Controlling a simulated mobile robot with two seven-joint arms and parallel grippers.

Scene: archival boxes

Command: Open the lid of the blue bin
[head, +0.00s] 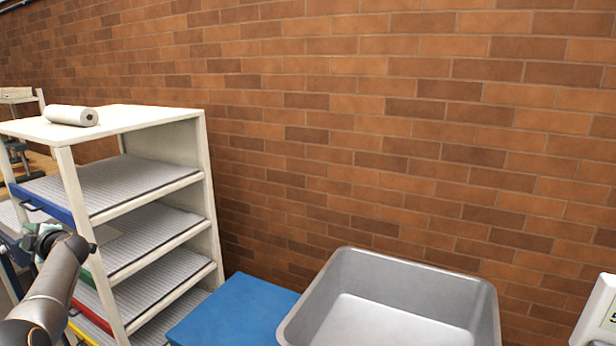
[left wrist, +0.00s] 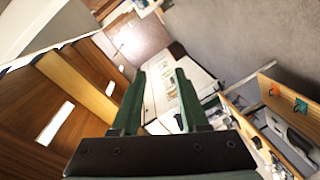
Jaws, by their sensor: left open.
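The blue bin (head: 238,312) is low in the head view, between the white shelf unit and a grey tub. Only its flat blue top shows, and it looks closed; its lower part is cut off by the picture's bottom edge. My left gripper (head: 42,240) is at the far left of the head view, in front of the shelf unit and well apart from the blue bin. In the left wrist view its two green fingers (left wrist: 160,78) stand apart with nothing between them. The blue bin is not recognisable in that view. My right gripper is not in view.
The white shelf unit (head: 203,180) stands left of the bin, with a white roll (head: 71,115) on top. The grey tub (head: 488,318) is close on the bin's right. A brick wall (head: 400,130) stands behind. A white device (head: 600,315) is at the right edge.

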